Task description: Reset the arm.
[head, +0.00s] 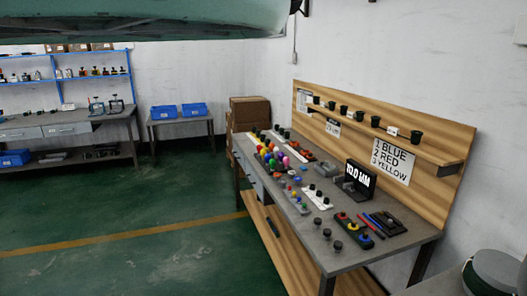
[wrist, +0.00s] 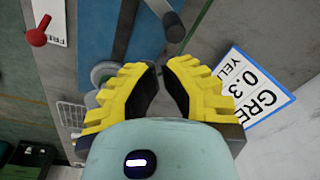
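My gripper (wrist: 159,68) shows in the wrist view, with yellow ridged fingers and black inner pads. Its fingertips lean toward each other with a narrow gap between them, and nothing is held there. Behind the fingers are a grey surface, a blue panel (wrist: 120,30) and a round grey part (wrist: 103,73). My gripper does not show in the head view. A large pale green shape across the top of the head view looks like part of my own body.
In the head view, a workbench (head: 340,262) at right holds coloured knobs, switches and a black display (head: 360,180). A wooden backboard (head: 440,140) carries black cups. Blue bins (head: 193,110) stand on a table at the back. Green floor (head: 100,210) is clear at left.

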